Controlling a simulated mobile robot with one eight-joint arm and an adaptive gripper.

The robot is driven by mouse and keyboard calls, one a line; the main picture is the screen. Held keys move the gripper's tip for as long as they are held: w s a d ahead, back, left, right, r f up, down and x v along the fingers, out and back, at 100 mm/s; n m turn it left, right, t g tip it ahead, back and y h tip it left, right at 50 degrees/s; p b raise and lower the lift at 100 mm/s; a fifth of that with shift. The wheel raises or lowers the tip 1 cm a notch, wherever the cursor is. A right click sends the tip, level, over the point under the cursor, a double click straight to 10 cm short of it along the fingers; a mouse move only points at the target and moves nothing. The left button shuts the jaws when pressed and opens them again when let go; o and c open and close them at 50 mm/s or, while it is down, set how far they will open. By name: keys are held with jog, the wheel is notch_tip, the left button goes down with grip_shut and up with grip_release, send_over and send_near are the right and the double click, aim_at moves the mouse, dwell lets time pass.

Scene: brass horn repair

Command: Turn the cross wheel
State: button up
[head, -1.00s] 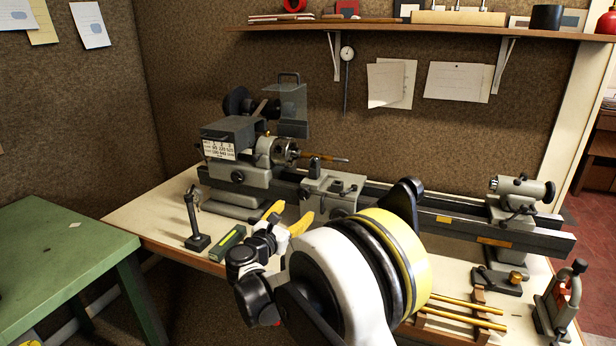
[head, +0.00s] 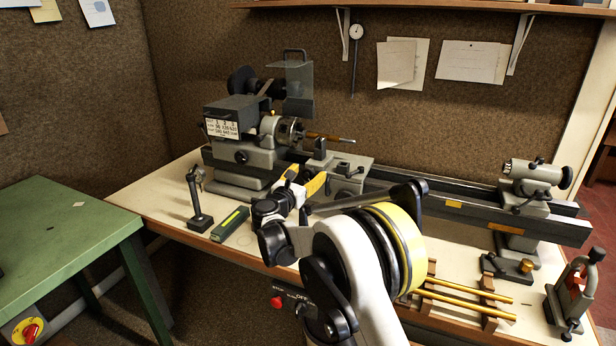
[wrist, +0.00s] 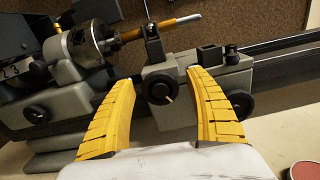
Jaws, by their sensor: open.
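The lathe carriage (head: 352,172) sits on the bed right of the chuck. In the wrist view, a round dark wheel (wrist: 161,87) with a pale mark on its face is on the front of the carriage, between my fingertips in the picture. A second dark wheel (wrist: 238,105) is lower right, partly behind my right finger. I cannot tell for sure which is the cross wheel. My gripper (wrist: 160,78) is open and empty, its yellow fingers pointing at the carriage front. In the head view my gripper (head: 304,179) is just left of the carriage, overlapping its edge; contact is not visible.
The chuck (wrist: 90,45) holds a brass-coloured rod close above my left finger. A stand (head: 199,200) and a green box (head: 231,223) are on the bench at left. Brass rods (head: 465,295) on a wooden rack and a tailstock (head: 530,185) are at right.

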jog(key=c, duration=1.2)
jog(key=shift+m, duration=0.4)
jog(key=m, duration=0.4)
jog(key=shift+m+p, duration=0.4)
jog(key=m, duration=0.5)
jog(key=shift+d+m, duration=0.1)
jog(key=shift+m, duration=0.2)
jog(key=m, duration=0.6)
jog(key=shift+f+p, duration=0.15)
jog(key=shift+p, duration=0.2)
jog(key=m, duration=0.5)
jog(key=shift+m, duration=0.4)
